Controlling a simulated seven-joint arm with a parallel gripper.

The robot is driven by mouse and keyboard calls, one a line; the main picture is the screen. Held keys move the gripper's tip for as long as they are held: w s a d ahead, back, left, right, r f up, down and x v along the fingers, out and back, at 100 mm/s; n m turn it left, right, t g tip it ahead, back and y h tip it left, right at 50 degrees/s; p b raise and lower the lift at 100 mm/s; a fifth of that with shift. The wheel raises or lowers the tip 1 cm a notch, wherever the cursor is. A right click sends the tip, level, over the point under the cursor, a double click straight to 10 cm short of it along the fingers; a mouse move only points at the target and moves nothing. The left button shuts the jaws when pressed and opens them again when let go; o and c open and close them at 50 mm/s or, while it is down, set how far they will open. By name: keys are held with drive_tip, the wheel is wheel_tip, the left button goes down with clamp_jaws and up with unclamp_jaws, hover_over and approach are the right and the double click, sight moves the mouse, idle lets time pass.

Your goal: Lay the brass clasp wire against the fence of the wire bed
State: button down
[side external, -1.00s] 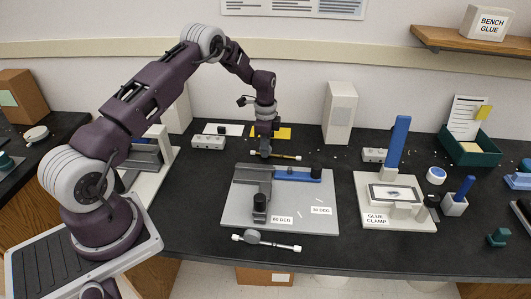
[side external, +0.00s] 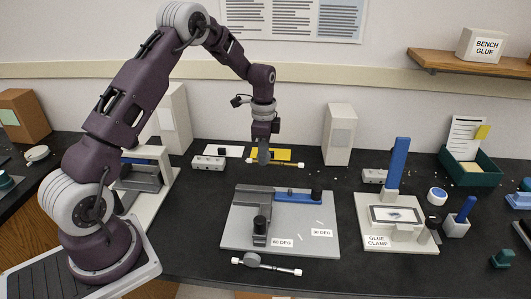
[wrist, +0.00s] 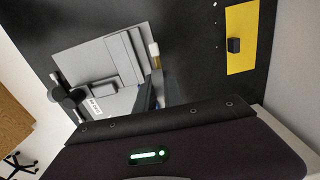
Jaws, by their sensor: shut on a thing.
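My gripper (side external: 264,159) is shut on the brass clasp wire (side external: 286,163), a thin brass rod with a white end, held above the bench behind the grey plate. The grey plate (side external: 233,239) carries a dark grey stepped block (side external: 254,200), a blue bar (side external: 288,194) and dark knobs. I cannot tell for certain which part is the wire bed's fence.
A long rod with white ends and a grey disc (side external: 252,260) lies in front of the plate. A glue clamp (side external: 376,237) with a tall blue handle stands to the right. A yellow sheet (wrist: 240,20) with a dark block lies behind. A white box (side external: 340,135) stands at the back.

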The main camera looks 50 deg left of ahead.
hover_over(257, 197)
drive_tip(key=shift+s+d, duration=0.1)
drive_tip(key=shift+d, duration=0.15)
drive_tip(key=shift+f, duration=3.1)
drive_tip(key=shift+f, duration=0.3)
drive_tip(key=c, duration=1.5)
unclamp_jaws()
drive_tip(key=shift+o, duration=0.7)
drive_tip(key=shift+a, duration=0.1)
drive_tip(key=shift+r, duration=0.1)
